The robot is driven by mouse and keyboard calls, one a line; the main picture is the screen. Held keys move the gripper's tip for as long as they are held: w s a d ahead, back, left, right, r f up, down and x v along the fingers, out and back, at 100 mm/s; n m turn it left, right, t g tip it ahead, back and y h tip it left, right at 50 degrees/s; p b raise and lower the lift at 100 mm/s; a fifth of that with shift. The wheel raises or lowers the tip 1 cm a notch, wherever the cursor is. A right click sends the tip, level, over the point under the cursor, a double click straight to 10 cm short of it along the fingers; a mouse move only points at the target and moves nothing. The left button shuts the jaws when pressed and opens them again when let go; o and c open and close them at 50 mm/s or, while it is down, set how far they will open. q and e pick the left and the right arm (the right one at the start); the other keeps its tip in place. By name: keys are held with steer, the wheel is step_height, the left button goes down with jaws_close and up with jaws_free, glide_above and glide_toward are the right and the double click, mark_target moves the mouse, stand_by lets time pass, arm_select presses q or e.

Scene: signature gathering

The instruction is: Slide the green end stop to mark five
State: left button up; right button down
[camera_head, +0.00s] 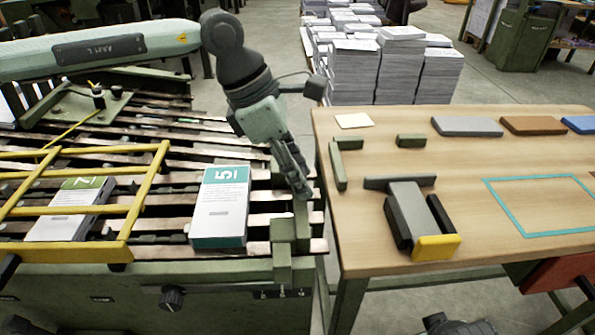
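A green end stop (283,258) made of upright green blocks sits at the front right corner of the slatted machine bed (262,203). My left gripper (301,190) reaches down from the upper left. Its fingers look close together, with nothing seen between them. Their tips are just above or against the top of the end stop; contact cannot be made out. A white and teal pack marked 5 (220,209) lies on the slats left of the end stop. No scale with a mark five can be read.
A yellow frame (137,200) lies over another pack (66,222) at the left. A black knob (172,298) is on the machine front. The wooden table (385,258) at right holds a grey block fixture (408,212), green corner pieces (338,166) and a teal outline.

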stand_by(0.3)
arm_select(q)
steer(key=v, duration=1.2)
